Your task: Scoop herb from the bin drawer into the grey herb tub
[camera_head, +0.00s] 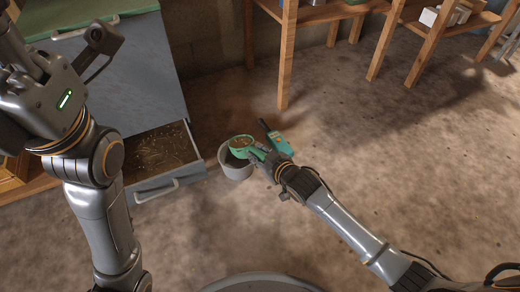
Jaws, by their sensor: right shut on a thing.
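The bin drawer (166,187) is pulled out of a blue-grey cabinet at the left. Loose brownish herb (158,150) is spread over its floor. The grey herb tub (236,172) stands on the ground just right of the drawer. My right gripper (262,153) is shut on a green scoop (243,146), seemingly by its handle. The scoop is over the tub's rim, its bowl facing up with brownish herb in it. The tub's inside is mostly hidden by the scoop. My left arm rises at the left edge; its fingers cannot be made out clearly.
A teal tool with a black end (280,144) shows just beyond my right gripper, seemingly on the ground. The cabinet (135,80) stands behind the drawer. A wooden shelf bench (288,50) runs along the back wall. The ground at right is clear.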

